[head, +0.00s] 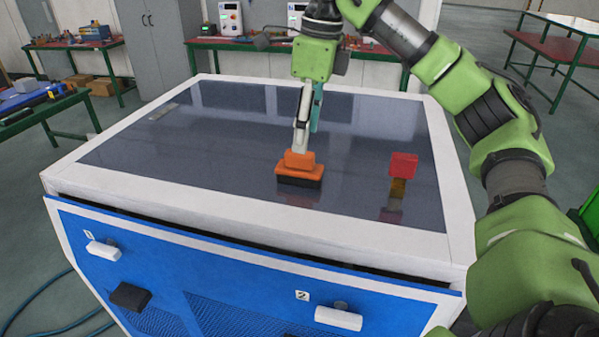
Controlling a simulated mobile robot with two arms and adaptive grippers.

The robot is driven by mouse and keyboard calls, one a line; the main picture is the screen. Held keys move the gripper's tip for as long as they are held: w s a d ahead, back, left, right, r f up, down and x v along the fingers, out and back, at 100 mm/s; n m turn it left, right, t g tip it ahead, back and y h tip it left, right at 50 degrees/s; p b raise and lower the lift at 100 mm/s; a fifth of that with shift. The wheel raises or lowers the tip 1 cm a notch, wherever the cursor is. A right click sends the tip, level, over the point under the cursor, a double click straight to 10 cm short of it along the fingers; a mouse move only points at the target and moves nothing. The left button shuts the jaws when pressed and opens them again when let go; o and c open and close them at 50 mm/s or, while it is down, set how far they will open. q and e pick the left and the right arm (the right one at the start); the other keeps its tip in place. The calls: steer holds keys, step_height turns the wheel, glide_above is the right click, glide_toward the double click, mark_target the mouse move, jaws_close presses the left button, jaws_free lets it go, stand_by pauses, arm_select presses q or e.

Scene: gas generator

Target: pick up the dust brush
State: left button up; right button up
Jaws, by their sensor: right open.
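The dust brush (299,174), an orange body over a dark bristle block, stands on the dark glossy top of the generator (230,130), right of its middle. My right gripper (303,146) reaches down from above, its fingers directly over the orange upper part of the brush. The jaws are open, though they look narrow from this side. The fingertips meet or overlap the top of the brush in the picture; contact cannot be told. My left gripper is not in view.
A small red object (403,165) with an amber part below it is on the top at the right. The top has a raised white frame (130,205). Blue front panels with white handles (338,318) are below. The left of the top is mostly clear.

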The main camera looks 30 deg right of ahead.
mark_target(300, 164)
steer(key=f, duration=0.2)
steer(key=shift+w+f, duration=0.3)
steer(key=shift+f, duration=0.1)
steer(key=shift+w+f, duration=0.1)
steer(key=shift+f, duration=0.25)
steer(key=shift+a+f+p, duration=0.2)
steer(key=shift+f+p, duration=0.9)
steer(key=shift+f, duration=0.05)
steer(key=shift+w+a+f, duration=0.1)
steer(key=shift+w+f, duration=0.05)
steer(key=shift+f, duration=0.4)
steer(key=shift+w+f, duration=0.1)
steer(key=shift+f, duration=0.75)
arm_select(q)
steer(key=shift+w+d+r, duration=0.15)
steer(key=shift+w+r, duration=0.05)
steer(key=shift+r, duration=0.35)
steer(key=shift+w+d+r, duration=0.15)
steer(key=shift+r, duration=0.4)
arm_select(e)
steer(key=c, duration=1.2)
